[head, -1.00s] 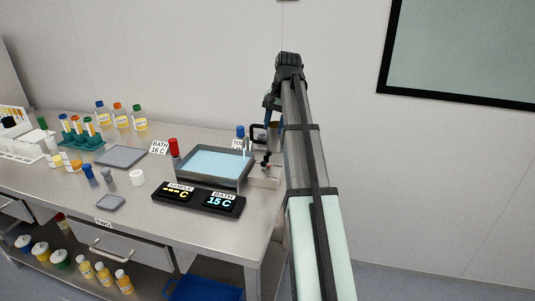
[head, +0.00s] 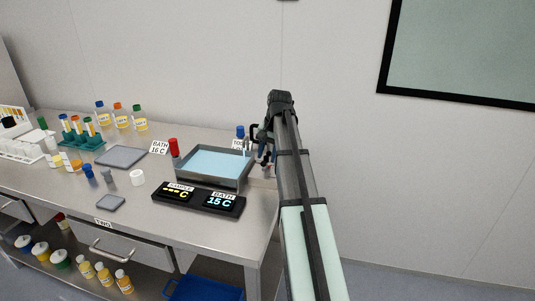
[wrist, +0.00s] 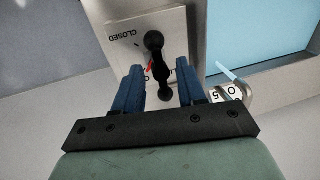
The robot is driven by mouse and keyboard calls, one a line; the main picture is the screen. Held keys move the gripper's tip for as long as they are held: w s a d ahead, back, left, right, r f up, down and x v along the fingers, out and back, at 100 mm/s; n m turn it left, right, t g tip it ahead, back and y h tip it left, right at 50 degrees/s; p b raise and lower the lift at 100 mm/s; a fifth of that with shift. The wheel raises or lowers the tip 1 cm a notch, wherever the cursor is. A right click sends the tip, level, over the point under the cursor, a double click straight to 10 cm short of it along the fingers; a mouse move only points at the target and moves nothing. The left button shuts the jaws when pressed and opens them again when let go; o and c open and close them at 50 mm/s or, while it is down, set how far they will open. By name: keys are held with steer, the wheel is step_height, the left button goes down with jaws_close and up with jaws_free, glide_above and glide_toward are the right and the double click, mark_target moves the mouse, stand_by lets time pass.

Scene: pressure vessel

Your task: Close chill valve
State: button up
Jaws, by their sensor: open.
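The chill valve shows in the wrist view as a black bar handle (wrist: 155,42) with round knobs at its ends, over a pale plate (wrist: 120,28) marked CLOSED. A small red mark shows beside the handle. My gripper (wrist: 158,67) is open, with one blue finger on each side of the handle. I cannot tell whether either finger touches it. More lettering on the plate is partly hidden by the fingers. In the head view my arm hides most of the valve at the bench's right end.
The water bath (head: 213,162) stands left of my gripper, and its edge shows in the wrist view (wrist: 262,72). A display box (head: 200,199) reads BATH 15 C. A red-capped post (head: 173,147) and a blue-capped one (head: 240,132) stand near the bath. Bottles (head: 119,115) stand farther left.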

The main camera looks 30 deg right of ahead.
jaws_close()
stand_by(0.3)
steer(key=shift+m, duration=0.3)
steer(key=m, duration=0.3)
steer(key=shift+a+h, duration=0.15)
steer(key=shift+h, duration=0.25)
steer(key=m, duration=0.5)
steer(key=shift+a+t+h, duration=0.1)
steer(key=shift+t+h, duration=0.2)
steer(key=shift+h, duration=0.1)
steer(key=m, duration=0.4)
steer(key=shift+w+a+h, duration=0.1)
steer(key=shift+h, duration=0.3)
steer(key=m, duration=0.5)
steer(key=shift+w+h, duration=0.1)
steer(key=shift+h, duration=0.3)
steer(key=shift+m, duration=0.3)
